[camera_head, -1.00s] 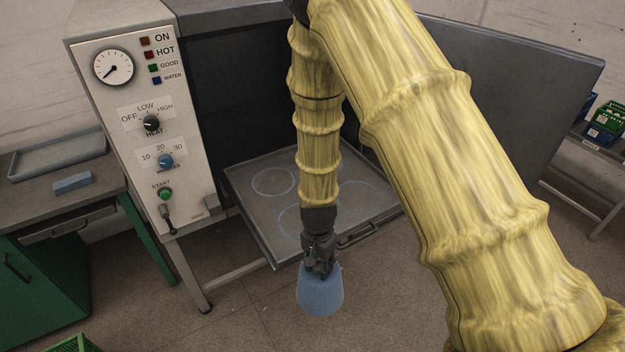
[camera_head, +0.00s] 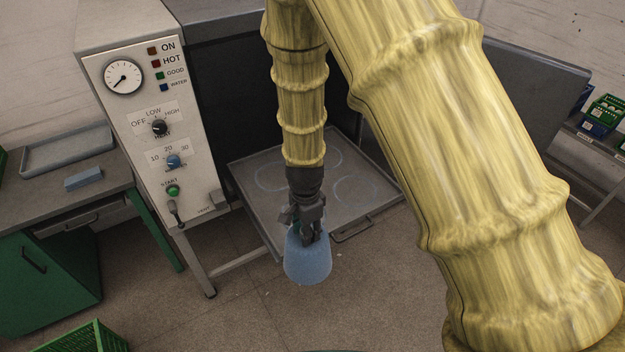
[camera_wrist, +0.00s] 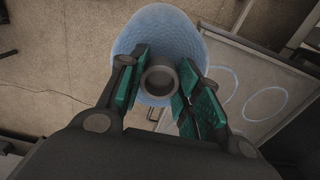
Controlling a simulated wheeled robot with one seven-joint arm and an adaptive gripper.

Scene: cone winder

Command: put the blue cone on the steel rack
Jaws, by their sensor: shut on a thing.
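The blue cone (camera_head: 308,262) hangs upright below my gripper (camera_head: 306,232), narrow end up, in front of the near edge of the steel rack. My gripper is shut on the top of the cone. In the wrist view the cone (camera_wrist: 160,32) flares out beneath, its round hollow tip lying between the green-padded fingers (camera_wrist: 157,85). The rack also shows at the right of the wrist view (camera_wrist: 262,75). My arm hides part of the rack.
A control panel (camera_head: 150,125) with gauge and knobs stands left of the rack. A bench holds a grey tray (camera_head: 66,150) and a blue block (camera_head: 83,179). A green crate (camera_head: 80,338) is at the bottom left. Open floor lies in front of the rack.

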